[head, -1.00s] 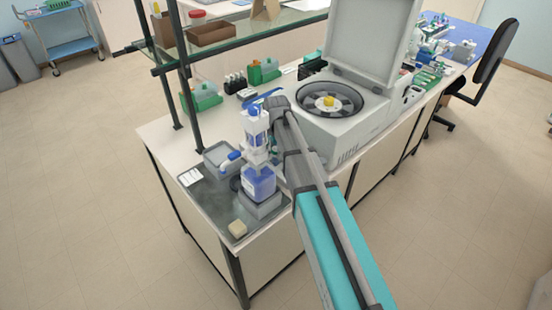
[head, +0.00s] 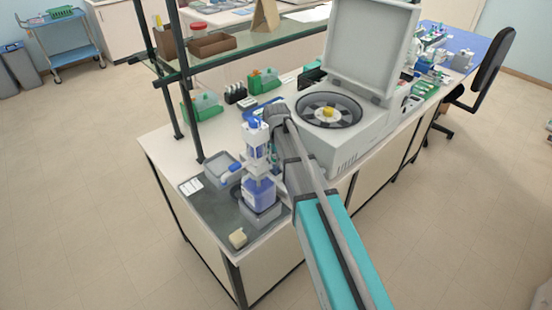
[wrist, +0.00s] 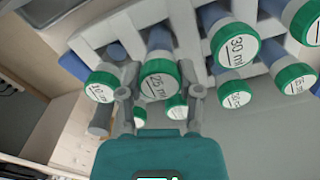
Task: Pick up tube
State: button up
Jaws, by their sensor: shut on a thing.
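In the wrist view several tubes with green caps and blue bodies sit in a white rack (wrist: 275,35). My gripper (wrist: 160,68) is shut on one tube (wrist: 162,84), whose green-rimmed white cap reads 25 ml. One finger is on each side of it, and its lower body is hidden. Other tubes are close by: a 30 ml one (wrist: 234,46) at the right and another (wrist: 101,86) at the left. In the head view my arm's end (head: 277,112) is over the bench between the blue-liquid bottle and the centrifuge; the tube cannot be made out there.
A blue-liquid bottle (head: 257,190) with a dispenser top stands on a grey tray (head: 205,207), close to my arm. An open-lidded centrifuge (head: 372,135) stands at the right. A glass shelf (head: 240,42) on dark posts spans behind. Green racks (head: 203,106) stand under it.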

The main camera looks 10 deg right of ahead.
jog(key=shift+r+p, duration=4)
jog(key=shift+r, duration=0.3)
jog(key=shift+r, duration=0.1)
jog(key=s+d+r+p, duration=0.2)
jog(key=d+r+p, duration=0.3)
jog(key=r+p, duration=0.2)
jog(key=s+d+r+m+p, duration=0.1)
jog(key=s+d+r+p, duration=0.2)
jog(key=d+r+p, duration=0.2)
notch_tip(320, 180, up, 3)
jog(key=p, duration=0.3)
jog(key=shift+s+m, duration=0.15)
jog(key=shift+m, duration=0.15)
jog(key=shift+d+f, duration=0.1)
